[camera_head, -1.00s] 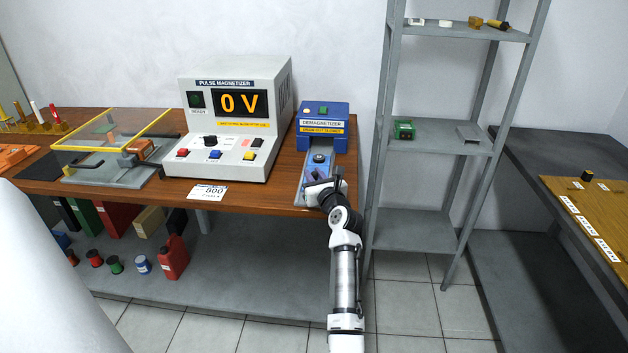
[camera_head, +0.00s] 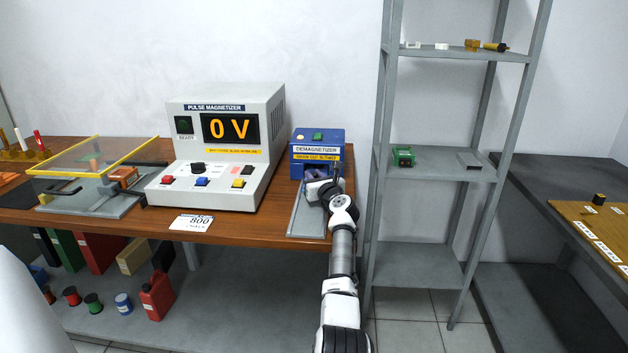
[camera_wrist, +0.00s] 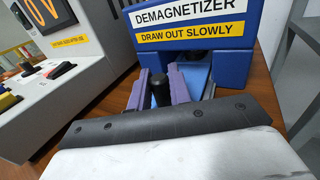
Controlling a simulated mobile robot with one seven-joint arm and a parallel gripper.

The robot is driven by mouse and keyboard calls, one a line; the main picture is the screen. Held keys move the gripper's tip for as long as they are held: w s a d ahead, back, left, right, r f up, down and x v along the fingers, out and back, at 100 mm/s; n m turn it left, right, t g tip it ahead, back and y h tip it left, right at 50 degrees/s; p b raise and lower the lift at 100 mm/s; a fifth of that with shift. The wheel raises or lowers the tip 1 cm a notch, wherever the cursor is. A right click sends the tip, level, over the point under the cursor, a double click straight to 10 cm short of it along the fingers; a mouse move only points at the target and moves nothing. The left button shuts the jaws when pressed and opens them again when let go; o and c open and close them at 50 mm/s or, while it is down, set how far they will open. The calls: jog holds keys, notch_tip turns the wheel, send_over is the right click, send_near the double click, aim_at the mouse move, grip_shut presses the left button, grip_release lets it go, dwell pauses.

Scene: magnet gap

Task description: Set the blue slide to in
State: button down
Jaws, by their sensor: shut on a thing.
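The blue demagnetizer (camera_head: 318,144) stands at the right end of the wooden bench, and its front also fills the top of the wrist view (camera_wrist: 205,35). A grey track (camera_head: 304,218) runs out from its opening toward the bench's front edge. The blue slide (camera_wrist: 198,76) shows in the wrist view at the demagnetizer's mouth; most of it is hidden by my gripper and the housing. My gripper (camera_wrist: 162,88) is shut on the slide's black knob (camera_wrist: 161,95), one finger on each side. In the head view my gripper (camera_head: 317,176) is right at the opening.
The pulse magnetizer (camera_head: 225,150) reads 0 V and stands left of the demagnetizer. A grey shelf rack (camera_head: 430,165) stands close on the right. A card marked 800 (camera_head: 192,222) lies at the bench's front edge. The front stretch of the track is bare.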

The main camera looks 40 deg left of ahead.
jog(key=shift+w+a, duration=0.1)
dwell(0.3)
jog(key=c, duration=1.3)
grip_release()
jog(key=shift+p+v, duration=0.45)
jog(key=shift+v, duration=0.45)
jog(key=p+v, duration=0.1)
jog(key=v, duration=1.1)
jog(key=shift+r, duration=0.1)
